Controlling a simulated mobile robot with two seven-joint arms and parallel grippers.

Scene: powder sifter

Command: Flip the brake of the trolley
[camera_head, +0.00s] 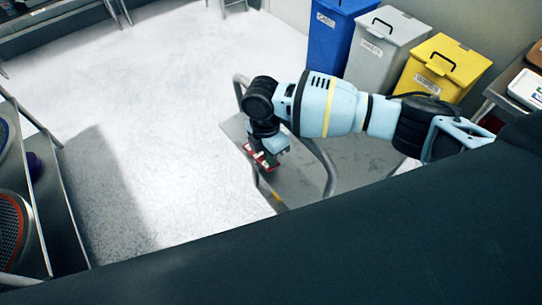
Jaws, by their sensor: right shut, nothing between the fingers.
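The grey trolley (350,165) stands at the middle right, with bent tube handles (328,165) rising at its near end. My right arm reaches in from the right over the trolley. My right gripper (270,151) points down at the red part, its fingers shut and empty. It overlaps the red part in view, and I cannot tell if they touch. The gripper hides some of that part. My left gripper is not in view.
Blue (330,35), grey (383,50) and yellow (440,68) bins stand behind the trolley. A rack (60,200) with round sieves (12,235) is at the left edge. The pale floor (150,110) between rack and trolley is clear.

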